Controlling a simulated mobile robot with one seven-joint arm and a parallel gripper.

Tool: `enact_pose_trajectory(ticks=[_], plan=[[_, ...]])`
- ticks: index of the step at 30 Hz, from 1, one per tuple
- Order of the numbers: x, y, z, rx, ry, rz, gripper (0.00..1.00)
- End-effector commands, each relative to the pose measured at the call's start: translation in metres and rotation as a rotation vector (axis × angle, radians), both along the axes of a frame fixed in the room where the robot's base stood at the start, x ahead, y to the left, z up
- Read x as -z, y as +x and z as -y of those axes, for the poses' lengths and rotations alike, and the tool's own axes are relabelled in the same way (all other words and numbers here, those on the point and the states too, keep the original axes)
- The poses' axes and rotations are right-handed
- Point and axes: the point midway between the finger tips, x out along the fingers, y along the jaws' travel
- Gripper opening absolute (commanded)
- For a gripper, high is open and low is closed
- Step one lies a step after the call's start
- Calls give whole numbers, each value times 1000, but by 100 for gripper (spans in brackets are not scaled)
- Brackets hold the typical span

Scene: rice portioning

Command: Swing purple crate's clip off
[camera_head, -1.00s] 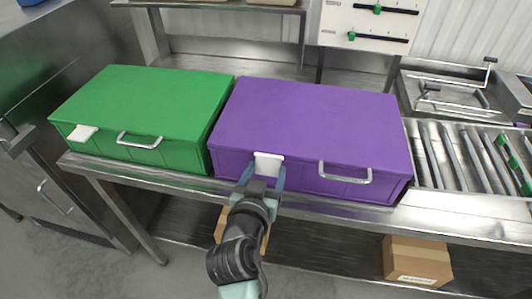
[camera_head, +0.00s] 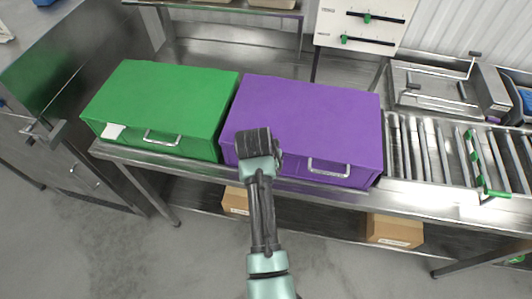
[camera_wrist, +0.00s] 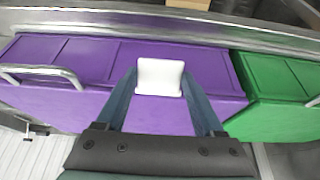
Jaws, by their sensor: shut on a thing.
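The purple crate (camera_head: 305,115) stands on the steel table, its lid closed, with a metal handle (camera_head: 328,168) on its front. In the wrist view the purple crate (camera_wrist: 75,55) appears turned over, its front toward the top. Its white clip (camera_wrist: 160,77) sits at the front edge, between the two blue fingers of my gripper (camera_wrist: 160,85). My gripper is shut on the clip. In the head view my wrist covers the clip and the fingertips.
A green crate (camera_head: 160,95) with its own white clip (camera_head: 113,131) stands close on the left. A roller conveyor (camera_head: 440,150) lies to the right. A panel with green sliders (camera_head: 362,25) stands behind. Cardboard boxes (camera_head: 394,231) sit on the shelf below.

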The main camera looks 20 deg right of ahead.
Motion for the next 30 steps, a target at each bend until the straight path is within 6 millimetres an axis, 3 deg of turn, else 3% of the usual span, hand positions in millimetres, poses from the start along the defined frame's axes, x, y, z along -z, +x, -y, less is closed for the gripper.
enact_pose_trajectory(ticks=[12, 30], plan=[[-9, 5, 3, -1, 159, -234, 14], [-11, 6, 4, 0, 212, -314, 14]])
